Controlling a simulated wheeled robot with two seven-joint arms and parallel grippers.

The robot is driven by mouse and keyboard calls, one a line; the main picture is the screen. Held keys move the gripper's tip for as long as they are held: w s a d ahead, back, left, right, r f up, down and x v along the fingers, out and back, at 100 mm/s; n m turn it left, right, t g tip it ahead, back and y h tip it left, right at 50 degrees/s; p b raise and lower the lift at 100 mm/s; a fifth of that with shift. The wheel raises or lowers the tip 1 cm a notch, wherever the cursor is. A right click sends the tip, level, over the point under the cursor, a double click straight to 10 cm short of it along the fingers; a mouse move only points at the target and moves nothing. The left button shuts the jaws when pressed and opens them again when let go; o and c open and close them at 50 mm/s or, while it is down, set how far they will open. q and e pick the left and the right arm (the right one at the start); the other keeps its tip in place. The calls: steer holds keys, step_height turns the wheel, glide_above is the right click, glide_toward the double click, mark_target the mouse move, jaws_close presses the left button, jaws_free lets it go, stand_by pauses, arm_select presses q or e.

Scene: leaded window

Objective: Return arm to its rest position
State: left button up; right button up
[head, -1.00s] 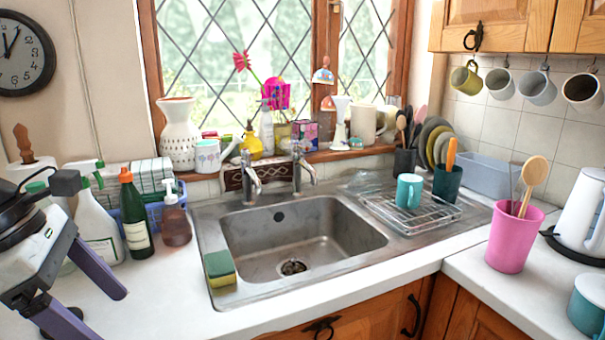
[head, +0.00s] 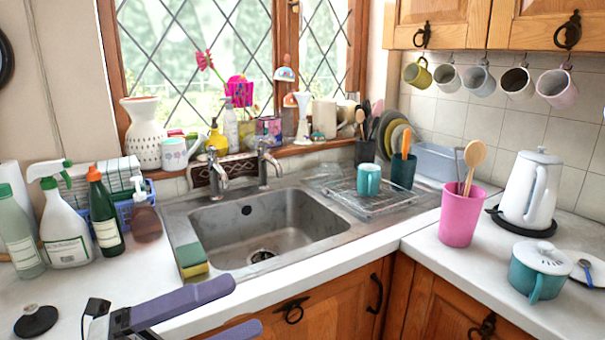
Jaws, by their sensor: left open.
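My left gripper (head: 222,312) is low in the head view, at the front edge of the counter, left of centre. Its two purple fingers point right and stand apart with nothing between them. The nearer finger is partly cut off by the bottom of the picture. The green and yellow sponge (head: 191,260) lies on the sink's front left corner, above and left of the fingertips and apart from them. My right gripper is out of view.
The steel sink (head: 270,230) is empty. Spray and soap bottles (head: 105,215) stand on the left counter. A teal mug (head: 368,180) is on the wire rack. A pink utensil pot (head: 460,220), white kettle (head: 531,190) and teal pot (head: 538,275) stand at right.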

arm_select(q)
steer(key=w+a+f+n+t+y, duration=0.1)
steer(key=a+f+n+t+y, duration=0.2)
steer(key=f+n+y, duration=0.35)
steer(key=a+f+n+t+y, duration=0.2)
steer(key=f+n+t+y, duration=0.1)
steer(key=f+n, duration=0.65)
steer(key=w+a+f+n+t+y, duration=0.1)
steer(key=a+f+n+t+y, duration=0.2)
steer(key=f+n+y, duration=0.35)
steer(key=s+d+f+n+g+y, duration=0.1)
steer(key=s+f+n+g, duration=0.5)
steer(key=s+f+n, duration=0.4)
steer(key=s+f, duration=0.5)
steer(key=f, duration=0.4)
steer(key=shift+s+f+g, duration=0.15)
steer(key=shift+s+g, duration=0.05)
steer(key=shift+g, duration=0.2)
